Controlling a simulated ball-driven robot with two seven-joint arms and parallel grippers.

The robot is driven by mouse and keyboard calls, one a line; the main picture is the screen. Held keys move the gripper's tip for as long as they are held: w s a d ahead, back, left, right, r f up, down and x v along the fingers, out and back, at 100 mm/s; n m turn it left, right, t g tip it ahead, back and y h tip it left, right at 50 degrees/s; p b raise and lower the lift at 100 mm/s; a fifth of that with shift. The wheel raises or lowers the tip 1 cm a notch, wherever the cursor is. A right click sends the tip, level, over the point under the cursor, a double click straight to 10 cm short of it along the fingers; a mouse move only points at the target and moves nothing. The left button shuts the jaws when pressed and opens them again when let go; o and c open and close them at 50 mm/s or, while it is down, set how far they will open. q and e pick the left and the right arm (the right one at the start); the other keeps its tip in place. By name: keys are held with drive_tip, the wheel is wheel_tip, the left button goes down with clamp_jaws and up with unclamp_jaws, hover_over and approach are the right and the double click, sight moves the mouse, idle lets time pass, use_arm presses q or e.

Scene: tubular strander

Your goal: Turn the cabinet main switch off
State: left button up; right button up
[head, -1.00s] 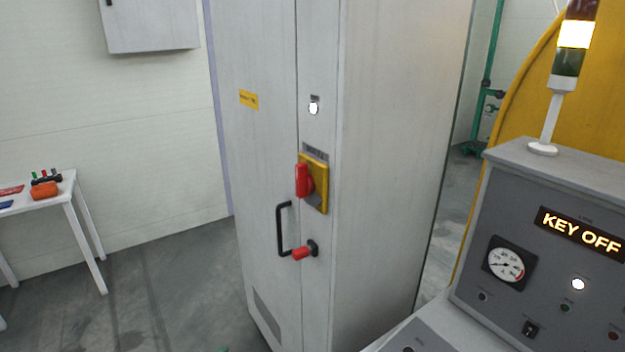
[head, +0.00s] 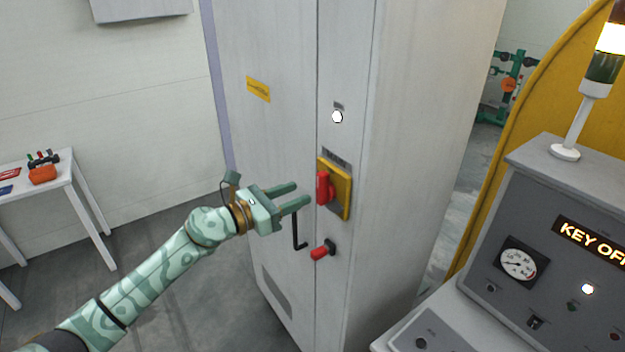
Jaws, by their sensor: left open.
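The cabinet main switch is a red handle (head: 323,188) on a yellow plate (head: 341,190), on the front of the tall grey cabinet (head: 290,140). The handle stands upright. My left gripper (head: 303,194) is open, its two fingers pointing right at the red handle, just left of it. I see nothing between the fingers, and whether they touch the handle I cannot tell. A white lamp (head: 337,117) is lit above the switch. My right gripper is not in view.
A black door handle (head: 297,235) is partly hidden behind my left gripper. A grey console (head: 560,200) reading "KEY OFF" stands at right. A white table (head: 50,185) stands at left.

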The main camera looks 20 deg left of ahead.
sight(318, 185)
use_arm(q)
drive_tip(key=x, duration=0.4)
drive_tip(key=shift+w+d, duration=0.2)
drive_tip(key=shift+d, duration=0.15)
drive_tip(key=shift+w+d, duration=0.25)
drive_tip(key=shift+w, duration=0.15)
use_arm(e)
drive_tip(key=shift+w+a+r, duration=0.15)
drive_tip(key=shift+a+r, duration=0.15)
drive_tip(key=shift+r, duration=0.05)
use_arm(q)
clamp_jaws()
